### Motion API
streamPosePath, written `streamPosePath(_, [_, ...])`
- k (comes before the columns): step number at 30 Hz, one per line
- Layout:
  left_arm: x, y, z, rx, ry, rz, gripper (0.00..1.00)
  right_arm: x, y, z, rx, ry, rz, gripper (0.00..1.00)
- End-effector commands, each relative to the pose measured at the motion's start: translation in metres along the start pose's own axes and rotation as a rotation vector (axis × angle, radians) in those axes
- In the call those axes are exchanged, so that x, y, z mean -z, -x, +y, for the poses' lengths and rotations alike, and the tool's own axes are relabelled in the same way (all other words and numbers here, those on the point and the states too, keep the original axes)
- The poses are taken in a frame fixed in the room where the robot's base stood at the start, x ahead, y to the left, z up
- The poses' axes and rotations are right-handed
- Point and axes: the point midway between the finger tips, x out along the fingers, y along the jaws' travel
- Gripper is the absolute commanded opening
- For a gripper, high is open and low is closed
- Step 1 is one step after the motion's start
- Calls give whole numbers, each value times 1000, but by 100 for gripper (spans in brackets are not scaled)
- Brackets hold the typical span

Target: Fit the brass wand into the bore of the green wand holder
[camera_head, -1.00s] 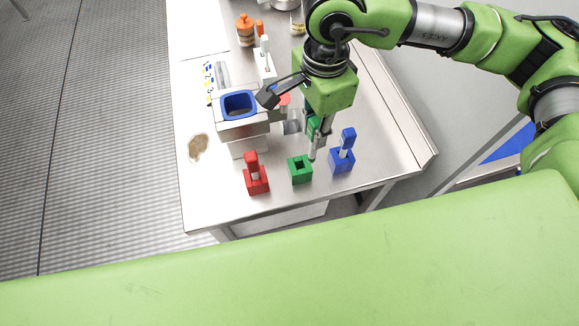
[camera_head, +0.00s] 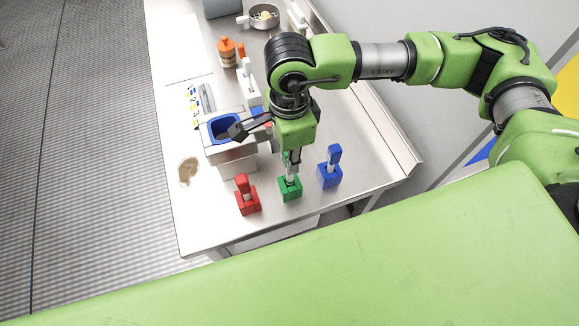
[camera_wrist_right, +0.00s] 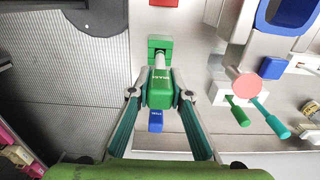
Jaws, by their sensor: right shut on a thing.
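The green wand holder (camera_head: 290,192) stands on the table between the red and blue holders. It also shows at the top of the right wrist view (camera_wrist_right: 158,42). My right gripper (camera_wrist_right: 160,93) is shut on the green grip of the wand (camera_wrist_right: 160,88), one finger on each side. The wand's pale metal shaft (camera_wrist_right: 160,62) points at the green holder and meets its top in the picture. The bore is hidden, so I cannot tell how deep the tip is. In the head view the right gripper (camera_head: 291,170) is directly above the holder. My left gripper is out of view.
The red holder (camera_head: 248,207) and the blue holder (camera_head: 329,178), each with a wand upright in it, stand close on either side. A blue-rimmed hopper (camera_head: 225,128) is behind left. A brown spill (camera_head: 188,172) marks the table, and its left front is clear.

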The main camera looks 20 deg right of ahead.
Motion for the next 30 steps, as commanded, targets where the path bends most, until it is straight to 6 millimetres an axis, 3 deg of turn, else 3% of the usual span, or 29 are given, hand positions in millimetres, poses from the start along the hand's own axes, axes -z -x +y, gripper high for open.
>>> streamPosePath(9, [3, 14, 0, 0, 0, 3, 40, 0, -43, 1, -3, 0, 0, 0])
streamPosePath(25, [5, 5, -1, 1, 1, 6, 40, 0, -53, 0, 1, 1, -1, 0])
streamPosePath(26, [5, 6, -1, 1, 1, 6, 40, 0, -52, 0, 1, 1, -1, 21])
streamPosePath(27, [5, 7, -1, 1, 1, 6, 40, 0, -51, 0, 1, 1, -1, 31])
streamPosePath(30, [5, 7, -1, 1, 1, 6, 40, 0, -51, 0, 0, 1, -1, 35])
